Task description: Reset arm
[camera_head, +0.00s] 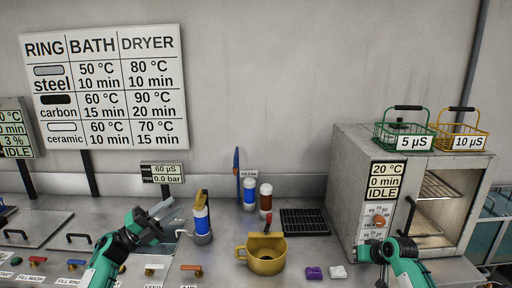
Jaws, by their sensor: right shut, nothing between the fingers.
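My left gripper (160,212) is at the left centre, above the steel counter, at the end of a green and grey arm. Its fingers point up and to the right, just left of a blue bottle (202,222). The picture does not show clearly how far its fingers are apart. My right gripper (392,247) is at the lower right in front of the grey oven, close to the dark door handle (409,215). It is shut and empty. I cannot tell whether it touches the handle.
A brass pot (264,261) stands mid-counter, with a black grid (304,222) behind it. Purple (314,273) and white (338,272) pieces lie nearby. The oven (354,184) stands open, with green (402,137) and yellow (461,137) baskets on top. Labelled valves line the front left.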

